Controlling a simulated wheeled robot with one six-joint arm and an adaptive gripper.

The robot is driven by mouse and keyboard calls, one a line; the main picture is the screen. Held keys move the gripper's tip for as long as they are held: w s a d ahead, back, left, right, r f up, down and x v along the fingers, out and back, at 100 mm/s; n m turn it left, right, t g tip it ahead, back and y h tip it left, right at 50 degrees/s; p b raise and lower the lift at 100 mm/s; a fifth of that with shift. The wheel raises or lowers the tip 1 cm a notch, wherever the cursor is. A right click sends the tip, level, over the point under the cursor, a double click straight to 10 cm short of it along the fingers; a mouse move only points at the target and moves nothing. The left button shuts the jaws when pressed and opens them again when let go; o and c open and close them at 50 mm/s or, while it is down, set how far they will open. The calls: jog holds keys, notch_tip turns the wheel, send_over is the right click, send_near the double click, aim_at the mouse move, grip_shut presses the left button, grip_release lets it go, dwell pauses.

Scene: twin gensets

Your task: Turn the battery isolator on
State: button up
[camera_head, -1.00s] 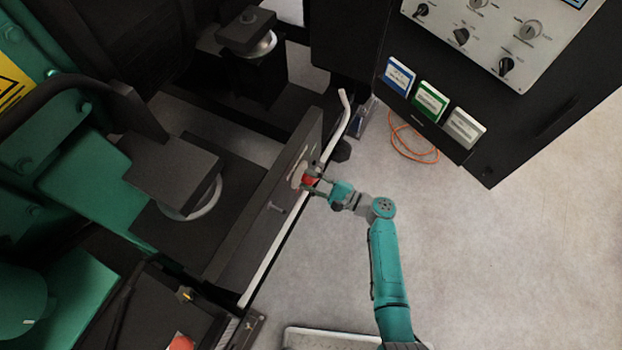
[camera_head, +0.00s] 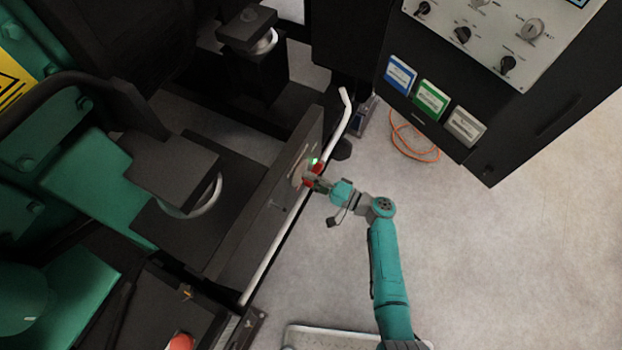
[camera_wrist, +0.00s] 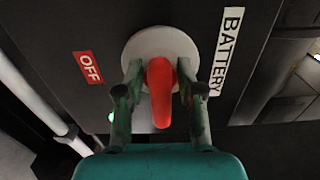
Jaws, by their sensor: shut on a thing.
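The battery isolator is a red handle (camera_wrist: 160,92) on a round pale plate (camera_wrist: 150,45), set in the dark side panel of the genset frame. A BATTERY label (camera_wrist: 228,48) and a red OFF label (camera_wrist: 88,67) flank it in the wrist view. My gripper (camera_wrist: 160,100) has one finger on each side of the handle and is shut on it. In the head view my gripper (camera_head: 311,181) reaches the panel from the right and partly hides the red handle. A small green light (camera_head: 314,160) shows beside the handle.
A pale rail (camera_head: 275,247) runs along the panel's lower edge, close to my gripper. A control cabinet (camera_head: 480,85) stands at upper right. An orange cable (camera_head: 415,153) lies on the floor (camera_head: 500,260), which is otherwise open at right.

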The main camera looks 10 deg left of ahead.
dwell(0.4)
jog(key=o, duration=0.9)
jog(key=shift+d, duration=0.1)
jog(key=v, duration=1.2)
jog(key=shift+s, duration=0.1)
